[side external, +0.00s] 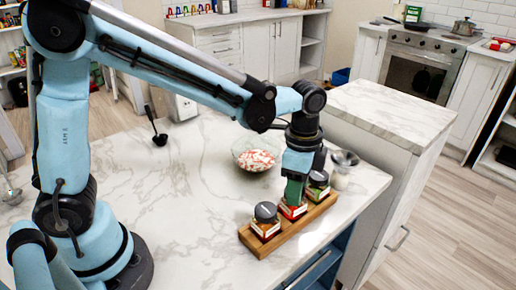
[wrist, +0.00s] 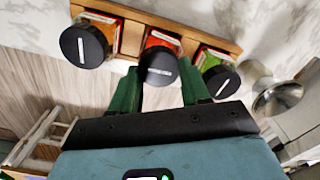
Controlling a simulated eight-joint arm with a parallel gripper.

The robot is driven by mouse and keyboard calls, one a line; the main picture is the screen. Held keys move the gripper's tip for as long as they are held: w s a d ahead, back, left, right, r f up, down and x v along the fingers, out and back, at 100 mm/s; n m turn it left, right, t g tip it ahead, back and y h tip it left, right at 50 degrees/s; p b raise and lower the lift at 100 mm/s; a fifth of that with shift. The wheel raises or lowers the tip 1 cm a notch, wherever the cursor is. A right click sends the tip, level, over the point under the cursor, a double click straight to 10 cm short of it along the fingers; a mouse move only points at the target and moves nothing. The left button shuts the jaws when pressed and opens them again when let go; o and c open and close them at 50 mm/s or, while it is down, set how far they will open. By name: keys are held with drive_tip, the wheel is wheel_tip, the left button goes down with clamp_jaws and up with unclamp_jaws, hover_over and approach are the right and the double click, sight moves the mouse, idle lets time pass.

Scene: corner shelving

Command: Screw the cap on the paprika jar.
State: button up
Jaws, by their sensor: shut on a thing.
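Three square spice jars stand in a row in a wooden tray (side external: 246,238). The middle jar (side external: 293,210) has red contents and is under my gripper (side external: 295,191); I take it for the paprika jar, but its label is not readable. In the wrist view, the green fingers of my gripper (wrist: 159,68) are shut on the sides of a black cap (wrist: 158,55) with a white mark. The cap is at the mouth of the middle jar (wrist: 160,38). I cannot tell how tightly it sits. In the side view the fingers hide the cap.
A left jar (side external: 265,226) and a right jar (side external: 317,189), both black-capped, flank the middle jar closely. A glass bowl (side external: 257,153) with red and white pieces stands behind. A metal-topped vessel (side external: 344,162) stands right of the tray. The counter left of the tray is clear.

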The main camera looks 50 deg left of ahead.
drive_tip(key=m, duration=0.2)
drive_tip(key=shift+m, duration=0.3)
drive_tip(key=o, duration=1.1)
